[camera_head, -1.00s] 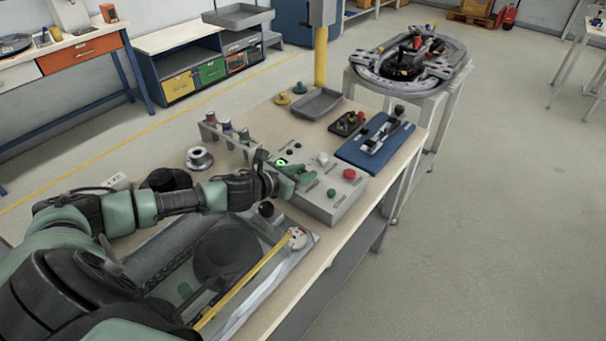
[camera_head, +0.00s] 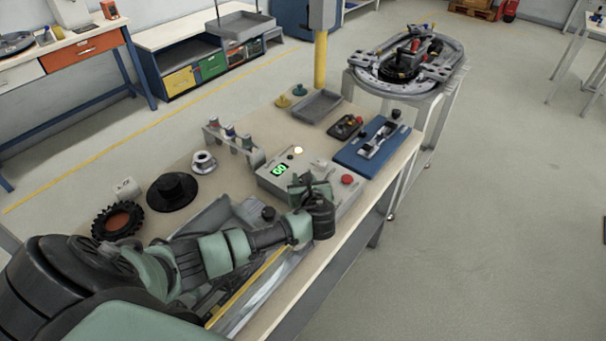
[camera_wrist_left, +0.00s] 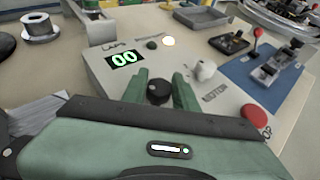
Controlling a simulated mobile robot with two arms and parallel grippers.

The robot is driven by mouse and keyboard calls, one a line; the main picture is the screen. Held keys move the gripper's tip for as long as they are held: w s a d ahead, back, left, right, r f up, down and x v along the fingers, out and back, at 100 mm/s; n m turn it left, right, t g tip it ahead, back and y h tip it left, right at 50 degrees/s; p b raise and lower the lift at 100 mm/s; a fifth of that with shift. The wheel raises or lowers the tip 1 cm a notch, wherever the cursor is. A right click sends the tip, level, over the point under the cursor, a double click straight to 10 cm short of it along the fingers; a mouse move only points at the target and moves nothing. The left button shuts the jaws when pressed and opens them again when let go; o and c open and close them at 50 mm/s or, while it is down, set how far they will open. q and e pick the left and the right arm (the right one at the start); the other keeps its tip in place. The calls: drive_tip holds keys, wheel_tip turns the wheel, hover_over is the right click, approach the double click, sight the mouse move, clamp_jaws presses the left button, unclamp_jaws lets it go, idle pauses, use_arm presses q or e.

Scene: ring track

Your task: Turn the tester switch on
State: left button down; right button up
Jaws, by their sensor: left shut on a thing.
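The tester is a light grey box (camera_head: 266,181) on the bench. Its panel (camera_wrist_left: 112,82) shows a lit green "00" display (camera_wrist_left: 124,58), a glowing lamp (camera_wrist_left: 168,41), a small dark button (camera_wrist_left: 153,44), a white knob (camera_wrist_left: 205,71) near "MOTOR" and a red button (camera_wrist_left: 254,116). My left gripper (camera_head: 308,184) is over the panel, shut on a black knob (camera_wrist_left: 159,92), which sits between its fingers in the left wrist view. The white knob is just right of the right finger. The gripper hides the front of the panel. My right gripper is not in view.
A blue fixture (camera_head: 352,157) and a small black tray (camera_head: 345,128) stand beyond the tester. A spool rack (camera_head: 230,140), a black disc (camera_head: 172,190) and a tyre (camera_head: 118,219) lie left. A ring track (camera_head: 440,70) stands behind. The right-hand floor is clear.

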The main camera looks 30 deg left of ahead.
use_arm(q)
drive_tip(key=shift+n+g+y, duration=0.9)
drive_tip(key=shift+n+g, duration=0.3)
drive_tip(key=shift+n, duration=0.1)
drive_tip(key=c, duration=1.1)
unclamp_jaws()
drive_tip(key=shift+f, duration=0.1)
drive_tip(key=shift+v, duration=3.9)
drive_tip(key=shift+w, duration=0.15)
drive_tip(key=shift+d+f, duration=0.1)
drive_tip(key=shift+d, duration=0.05)
